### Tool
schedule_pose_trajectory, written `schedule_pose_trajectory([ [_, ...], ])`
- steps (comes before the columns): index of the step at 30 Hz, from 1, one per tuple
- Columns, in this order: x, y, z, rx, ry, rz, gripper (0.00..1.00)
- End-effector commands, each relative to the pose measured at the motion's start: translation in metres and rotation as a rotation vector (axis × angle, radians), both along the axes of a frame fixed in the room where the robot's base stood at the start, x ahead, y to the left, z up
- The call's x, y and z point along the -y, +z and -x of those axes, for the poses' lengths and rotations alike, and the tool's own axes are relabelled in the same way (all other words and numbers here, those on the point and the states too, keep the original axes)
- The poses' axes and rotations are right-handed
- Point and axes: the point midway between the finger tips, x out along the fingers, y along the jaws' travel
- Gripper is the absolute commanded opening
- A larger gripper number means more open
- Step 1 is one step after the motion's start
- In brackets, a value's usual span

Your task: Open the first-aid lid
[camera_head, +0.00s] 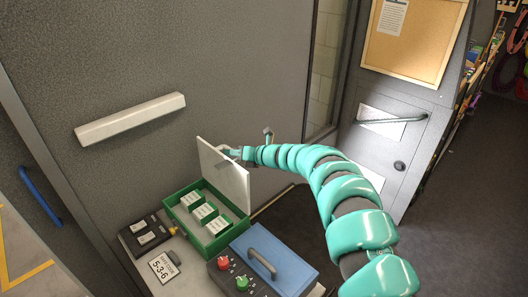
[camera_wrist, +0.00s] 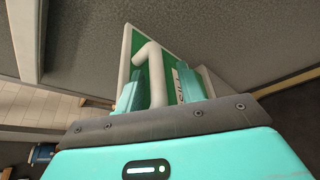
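The first-aid box (camera_head: 208,236) is a green case at the lower left of the head view, with several white packets inside. Its pale lid (camera_head: 228,178) stands up steeply from the box, so the inside is uncovered. My gripper (camera_head: 234,153) is at the lid's upper edge, on the far right side. In the wrist view a white bent bar (camera_wrist: 156,80) lies between the two teal fingers of my gripper (camera_wrist: 160,90). The fingers look parted, with small gaps beside the bar. Behind them is a green panel with a white rim (camera_wrist: 127,50). Fingertip contact is hidden.
A blue case with a grey handle (camera_head: 275,258) and a dark box with red and green knobs (camera_head: 236,281) stand right of the first-aid box. A grey wall with a white bar (camera_head: 130,118) rises behind.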

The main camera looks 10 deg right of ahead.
Motion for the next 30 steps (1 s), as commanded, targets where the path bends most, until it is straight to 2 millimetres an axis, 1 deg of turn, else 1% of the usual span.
schedule_pose_trajectory([
  [1, 0.004, 0.010, 0.003, -0.002, -0.002, -0.002, 0.38],
  [5, 0.017, 0.013, 0.012, -0.003, -0.006, -0.001, 0.38],
  [8, 0.028, 0.019, 0.019, 0.001, -0.006, 0.000, 0.38],
  [15, 0.052, 0.025, 0.041, -0.001, -0.003, -0.003, 0.38],
  [18, 0.060, 0.033, 0.046, 0.000, -0.004, -0.001, 0.38],
  [30, 0.090, 0.046, 0.071, 0.000, -0.002, -0.003, 0.38],
])
